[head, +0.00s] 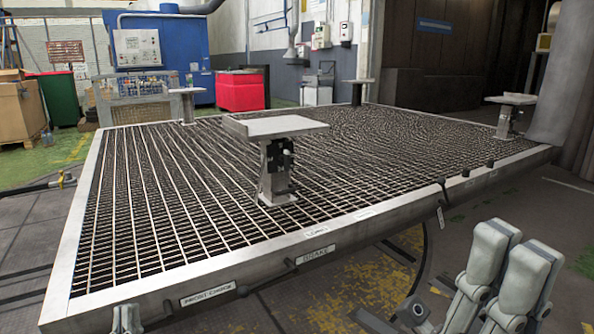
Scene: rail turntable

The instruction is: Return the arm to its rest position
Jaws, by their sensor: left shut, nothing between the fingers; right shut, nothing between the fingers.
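My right gripper (515,254) is at the lower right, in front of the turntable's near edge. Its two grey fingers point up and lie close together, shut with nothing between them. Some dark parts of the arm show to their left; the rest is cut off by the frame. My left gripper (126,319) shows only as grey fingertips at the bottom left edge, close together and empty, overlapping the turntable's front rim in the picture. The rest of it is below the frame.
A large grated turntable platform (180,289) with a metal rim fills the middle. A pedestal with a flat plate (275,128) stands on it, with smaller pedestals at its far side and right. A blue cabinet (170,47), a red bin (240,91) and boxes are behind. Floor is free at right.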

